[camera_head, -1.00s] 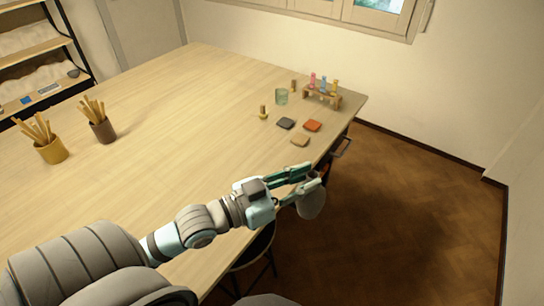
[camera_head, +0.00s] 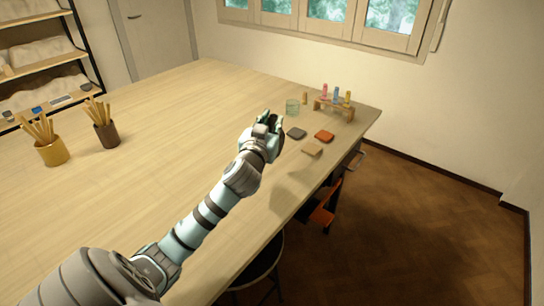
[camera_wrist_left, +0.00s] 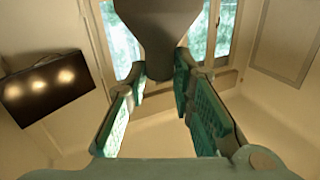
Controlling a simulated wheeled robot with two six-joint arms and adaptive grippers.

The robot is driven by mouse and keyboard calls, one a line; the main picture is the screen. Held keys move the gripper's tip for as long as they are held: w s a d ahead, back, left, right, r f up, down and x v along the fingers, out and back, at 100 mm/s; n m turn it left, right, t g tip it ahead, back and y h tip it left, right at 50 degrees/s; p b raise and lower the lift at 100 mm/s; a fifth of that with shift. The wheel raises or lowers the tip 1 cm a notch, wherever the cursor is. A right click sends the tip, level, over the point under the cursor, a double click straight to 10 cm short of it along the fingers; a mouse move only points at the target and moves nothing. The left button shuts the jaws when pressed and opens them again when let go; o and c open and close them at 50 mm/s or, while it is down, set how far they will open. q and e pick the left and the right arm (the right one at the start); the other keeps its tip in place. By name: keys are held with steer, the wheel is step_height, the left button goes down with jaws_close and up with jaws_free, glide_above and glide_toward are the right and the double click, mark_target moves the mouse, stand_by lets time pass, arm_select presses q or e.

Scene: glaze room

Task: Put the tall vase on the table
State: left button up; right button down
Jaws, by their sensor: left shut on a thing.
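My left gripper (camera_head: 269,120) is raised over the right part of the pale wooden table (camera_head: 170,110). In the left wrist view my left gripper (camera_wrist_left: 160,78) is shut on the vase (camera_wrist_left: 160,28), a dark grey thing that narrows to a neck between the green finger pads. Its wider part runs out of the top of that picture. In the head view the hand hides the vase, so its height above the table is hard to tell. My right gripper is not in view.
Near the gripper on the table lie grey (camera_head: 297,133), orange (camera_head: 324,136) and tan (camera_head: 312,150) tiles. A glass (camera_head: 292,106) and a small rack (camera_head: 334,108) stand behind. Two brush pots (camera_head: 53,152) (camera_head: 107,135) stand left. The table's middle is clear.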

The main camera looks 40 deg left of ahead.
arm_select(q)
step_height(320, 180, down, 8)
steer(key=shift+f+b, duration=0.2)
steer(key=shift+b, duration=0.65)
steer(key=o, duration=1)
steer(key=p+v, duration=0.1)
steer(key=v, duration=1.1)
